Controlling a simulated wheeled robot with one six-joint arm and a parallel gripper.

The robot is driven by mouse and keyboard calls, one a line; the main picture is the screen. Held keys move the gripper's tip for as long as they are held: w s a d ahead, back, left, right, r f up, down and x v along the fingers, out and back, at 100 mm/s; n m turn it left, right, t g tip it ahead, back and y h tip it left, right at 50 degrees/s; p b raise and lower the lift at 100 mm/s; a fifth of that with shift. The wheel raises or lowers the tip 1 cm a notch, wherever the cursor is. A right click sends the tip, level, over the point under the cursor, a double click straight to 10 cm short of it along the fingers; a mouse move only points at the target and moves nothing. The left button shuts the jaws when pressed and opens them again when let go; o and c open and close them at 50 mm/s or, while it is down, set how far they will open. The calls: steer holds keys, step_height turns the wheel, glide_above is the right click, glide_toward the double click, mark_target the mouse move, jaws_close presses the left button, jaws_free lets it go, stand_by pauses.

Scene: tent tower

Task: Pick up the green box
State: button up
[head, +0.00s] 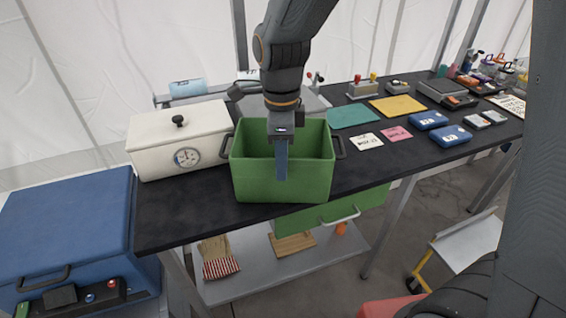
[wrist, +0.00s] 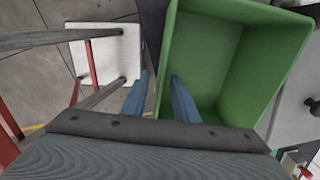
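The green box (head: 262,184) is an open-topped bin with dark side handles. It stands upright on the black table (head: 165,222) at its near edge. My gripper (head: 281,176) points down at the middle of the box's near wall. In the wrist view my gripper (wrist: 159,76) is open. One blue finger is outside the wall and the other is over the inside of the green box (wrist: 212,52), with the rim between them. I cannot tell whether either finger touches the wall. The box looks empty where I can see into it.
A cream box with a dial (head: 160,143) stands close on the left. A blue cooler (head: 70,222) is at lower left. Cards, mats and blue cases (head: 450,135) lie to the right. A green drawer (head: 310,219) hangs below the table. A white stool (head: 465,240) stands on the floor.

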steer(key=shift+f+p, duration=0.8)
steer(key=shift+f, duration=1.75)
steer(key=shift+c, duration=0.3)
jaws_close()
steer(key=shift+w, duration=0.1)
